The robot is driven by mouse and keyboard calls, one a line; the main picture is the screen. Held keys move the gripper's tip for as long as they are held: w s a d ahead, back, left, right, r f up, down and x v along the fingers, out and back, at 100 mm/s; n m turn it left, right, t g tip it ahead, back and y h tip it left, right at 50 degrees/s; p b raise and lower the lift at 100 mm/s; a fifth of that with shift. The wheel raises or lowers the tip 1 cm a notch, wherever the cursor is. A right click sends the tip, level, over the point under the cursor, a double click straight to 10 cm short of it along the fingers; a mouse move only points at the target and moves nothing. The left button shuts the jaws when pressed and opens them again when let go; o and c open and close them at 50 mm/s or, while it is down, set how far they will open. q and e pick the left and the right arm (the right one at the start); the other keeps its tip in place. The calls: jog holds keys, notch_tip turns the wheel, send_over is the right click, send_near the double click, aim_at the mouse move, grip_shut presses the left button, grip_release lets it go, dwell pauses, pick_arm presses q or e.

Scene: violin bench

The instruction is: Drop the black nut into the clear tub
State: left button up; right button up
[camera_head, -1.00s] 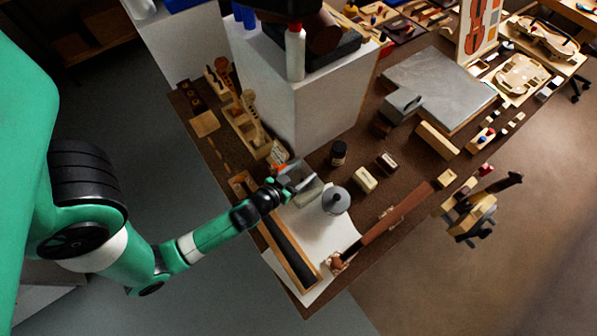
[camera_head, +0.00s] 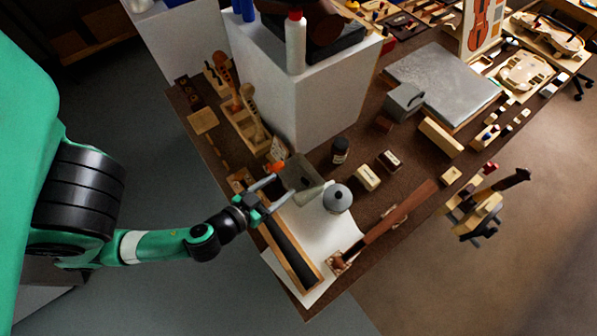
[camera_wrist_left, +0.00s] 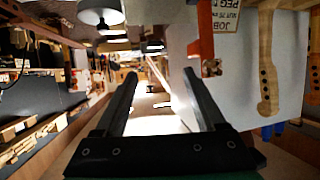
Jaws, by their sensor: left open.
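The clear tub (camera_head: 306,178) stands on the bench by the white sheet, in front of the white block. Its see-through walls make its inside hard to read. My left gripper (camera_head: 275,192) is open beside the tub's left side in the head view. In the left wrist view its two fingers (camera_wrist_left: 158,85) are spread wide with nothing between them. I cannot make out the black nut in either view. My right gripper is not in view.
A grey round-lidded pot (camera_head: 337,198) stands right of the tub, and a dark jar (camera_head: 340,150) behind it. A long black piece (camera_head: 288,248) lies in a wooden frame in front. The tall white block (camera_head: 300,105) rises behind. An orange piece (camera_wrist_left: 203,40) is near the fingers.

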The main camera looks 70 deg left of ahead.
pick_arm(q)
jog(key=shift+s+r, duration=0.25)
jog(key=shift+s, duration=0.05)
jog(key=shift+w, duration=0.1)
dwell(0.5)
jog(key=w+d+r+n+t+y, duration=0.1)
jog(key=w+r+n+t, duration=0.2)
jog(key=w+r, duration=0.85)
jog(key=w+d+r+n+t+y, duration=0.1)
jog(key=w+d+r+n+t, duration=0.15)
jog(key=w+r, duration=0.9)
notch_tip(320, 180, up, 22)
jog(key=d+t, duration=0.2)
jog(key=t, duration=0.4)
jog(key=s+d+r+m+t+h, duration=0.2)
jog(key=s+d+r+m+h, duration=0.1)
jog(key=r+m+h, duration=0.35)
jog(key=s+d+r+m+t+h, duration=0.25)
jog(key=d+r+m+h, duration=0.2)
jog(key=r+m, duration=0.25)
notch_tip(320, 180, up, 31)
jog(key=p, duration=3.2)
jog(key=shift+w+a+r+n, duration=0.2)
jog(key=shift+a+n, duration=0.1)
jog(key=shift+a, duration=0.1)
